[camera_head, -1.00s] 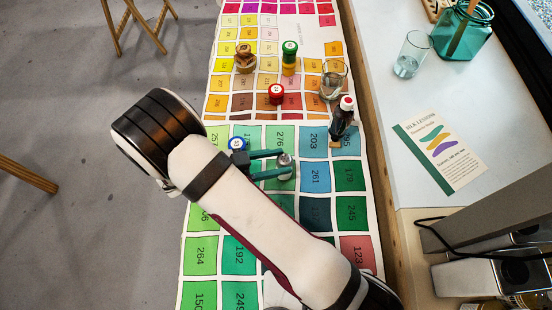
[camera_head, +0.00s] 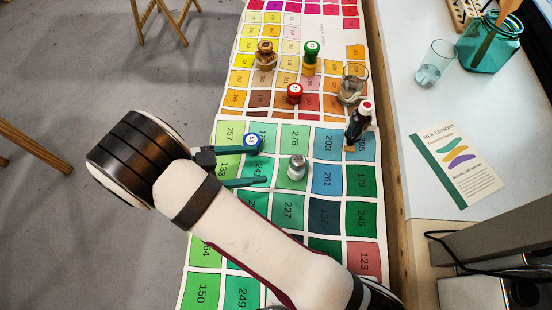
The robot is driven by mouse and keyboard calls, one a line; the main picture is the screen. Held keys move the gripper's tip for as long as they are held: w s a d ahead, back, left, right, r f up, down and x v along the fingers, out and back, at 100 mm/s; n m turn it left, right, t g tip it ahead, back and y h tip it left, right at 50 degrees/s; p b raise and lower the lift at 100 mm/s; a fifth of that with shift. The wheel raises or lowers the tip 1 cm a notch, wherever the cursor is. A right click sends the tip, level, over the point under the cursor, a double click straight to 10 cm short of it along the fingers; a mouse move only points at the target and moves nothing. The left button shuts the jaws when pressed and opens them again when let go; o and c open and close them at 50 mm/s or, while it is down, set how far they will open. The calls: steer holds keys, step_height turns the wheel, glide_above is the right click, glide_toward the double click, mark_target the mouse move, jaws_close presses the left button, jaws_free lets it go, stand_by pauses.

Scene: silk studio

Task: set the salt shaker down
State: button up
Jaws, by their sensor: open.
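The salt shaker (camera_head: 297,168) is a small clear and silver shaker with a metal top. It stands upright on the colour chart cloth (camera_head: 298,214), around the green squares below number 276. My gripper (camera_head: 267,165) is open, with its two dark teal fingers pointing right toward the shaker. The fingertips are to the left of the shaker and apart from it, with nothing between them that I can make out.
A blue-capped item (camera_head: 252,142) stands close by the upper finger. A dark bottle with a red cap (camera_head: 359,124), a drinking glass (camera_head: 352,84), a red-topped item (camera_head: 294,94), a green and yellow stack (camera_head: 310,58) and a brown wooden item (camera_head: 265,56) stand farther up.

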steer(key=s+d+r+n+g+y, duration=0.3)
steer(key=s+d+r+g+y, duration=0.15)
steer(key=d+r+g, duration=0.5)
steer(key=s+d+r+n+t+y, duration=0.2)
steer(key=s+d+n+t+y, duration=0.2)
steer(key=s+y, duration=0.5)
steer(key=shift+s+d+r+n+y, duration=0.15)
steer(key=shift+d+r+n+y, duration=0.2)
steer(key=shift+d, duration=0.45)
steer(key=shift+f, duration=0.1)
